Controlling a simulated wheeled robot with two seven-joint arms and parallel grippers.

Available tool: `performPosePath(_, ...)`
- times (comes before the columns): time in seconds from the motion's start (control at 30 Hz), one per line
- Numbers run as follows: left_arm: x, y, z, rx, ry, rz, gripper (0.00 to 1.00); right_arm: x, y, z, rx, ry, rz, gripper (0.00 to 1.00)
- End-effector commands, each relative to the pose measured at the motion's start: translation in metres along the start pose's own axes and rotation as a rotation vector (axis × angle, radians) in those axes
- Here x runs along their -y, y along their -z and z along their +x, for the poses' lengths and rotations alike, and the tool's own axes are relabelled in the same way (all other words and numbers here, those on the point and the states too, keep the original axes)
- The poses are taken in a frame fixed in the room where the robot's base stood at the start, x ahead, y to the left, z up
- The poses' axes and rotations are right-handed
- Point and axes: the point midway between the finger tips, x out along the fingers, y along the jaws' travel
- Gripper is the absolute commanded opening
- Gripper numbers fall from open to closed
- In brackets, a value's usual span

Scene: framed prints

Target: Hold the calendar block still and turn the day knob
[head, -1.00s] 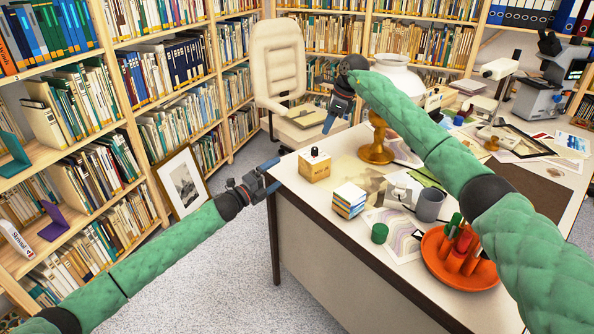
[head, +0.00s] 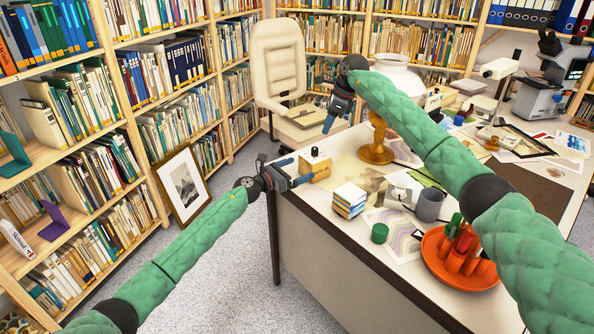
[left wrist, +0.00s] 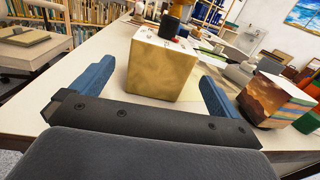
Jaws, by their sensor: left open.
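The calendar block (head: 318,166) is a small light-wood cube at the desk's near left corner. Its dark day knob (head: 315,151) stands on top. In the left wrist view the block (left wrist: 160,68) sits between and just beyond my open fingers, and the knob (left wrist: 169,27) shows on top. My left gripper (head: 299,169) is open at the block's left side; in the head view I cannot tell whether a finger touches it. My right gripper (head: 331,117) hangs above the far left part of the desk, away from the block; its jaw state is unclear.
A stack of small coloured cards or a box (head: 349,199) stands just right of the block. A framed print (head: 183,186) leans at the shelf.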

Motion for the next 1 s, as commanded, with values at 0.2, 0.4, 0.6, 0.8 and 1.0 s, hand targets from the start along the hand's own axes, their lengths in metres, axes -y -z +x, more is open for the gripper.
performPosePath(0.2, 0.0, 0.002, 0.01, -0.012, 0.0, 0.048, 1.0, 0.0, 0.0, 0.0, 0.0, 0.0, 0.0, 0.36)
performPosePath(0.4, 0.0, 0.002, 0.035, -0.011, 0.0, 0.045, 1.0, 0.0, 0.0, 0.0, 0.0, 0.0, 0.0, 0.36)
performPosePath(0.6, 0.0, 0.003, 0.062, -0.012, 0.0, 0.044, 1.0, 0.0, 0.0, 0.0, 0.0, 0.0, 0.0, 0.36)
performPosePath(0.8, 0.0, 0.003, 0.078, -0.012, 0.0, 0.044, 1.0, 0.0, 0.0, 0.0, 0.0, 0.0, 0.0, 0.36)
performPosePath(1.0, 0.0, 0.004, 0.081, -0.013, 0.0, 0.045, 1.0, 0.0, 0.0, 0.0, 0.0, 0.0, 0.0, 0.36)
